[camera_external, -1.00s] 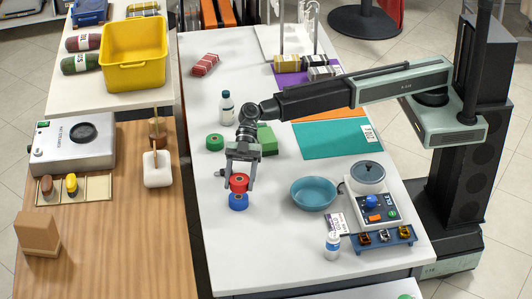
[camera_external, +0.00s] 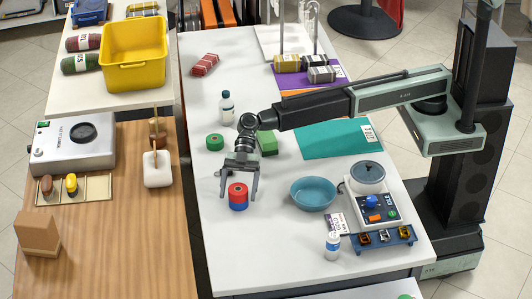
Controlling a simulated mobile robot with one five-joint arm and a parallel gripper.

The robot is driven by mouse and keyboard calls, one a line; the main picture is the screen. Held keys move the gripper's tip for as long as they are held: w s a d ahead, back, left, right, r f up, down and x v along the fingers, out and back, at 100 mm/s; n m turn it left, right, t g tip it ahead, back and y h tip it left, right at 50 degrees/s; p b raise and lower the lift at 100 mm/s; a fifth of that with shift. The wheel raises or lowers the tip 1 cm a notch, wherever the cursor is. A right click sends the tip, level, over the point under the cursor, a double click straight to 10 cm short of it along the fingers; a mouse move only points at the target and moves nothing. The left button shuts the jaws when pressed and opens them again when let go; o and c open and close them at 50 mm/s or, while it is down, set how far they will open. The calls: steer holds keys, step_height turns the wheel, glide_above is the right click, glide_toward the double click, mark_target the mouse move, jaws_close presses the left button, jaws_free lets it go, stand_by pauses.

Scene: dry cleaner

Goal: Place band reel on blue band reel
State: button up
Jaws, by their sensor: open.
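A red band reel (camera_external: 237,189) sits on top of the blue band reel (camera_external: 238,205) on the white table. The two are stacked upright and look roughly aligned, touching. My gripper (camera_external: 238,196) is open, with one finger on each side of the stack and the palm just above and behind it. Whether a finger touches the red reel is hard to tell. A green band reel (camera_external: 215,142) stands alone farther back on the table.
A teal bowl (camera_external: 313,193) and a scale-like device (camera_external: 371,200) stand to the right. A white bottle (camera_external: 333,245) is near the front, another bottle (camera_external: 226,107) farther back. A green block (camera_external: 267,143) is behind my gripper. The table's front left is clear.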

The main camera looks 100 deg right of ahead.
steer(key=shift+r+p, duration=0.3)
steer(key=p+v, duration=0.5)
steer(key=v, duration=0.6)
steer(key=shift+d, duration=0.45)
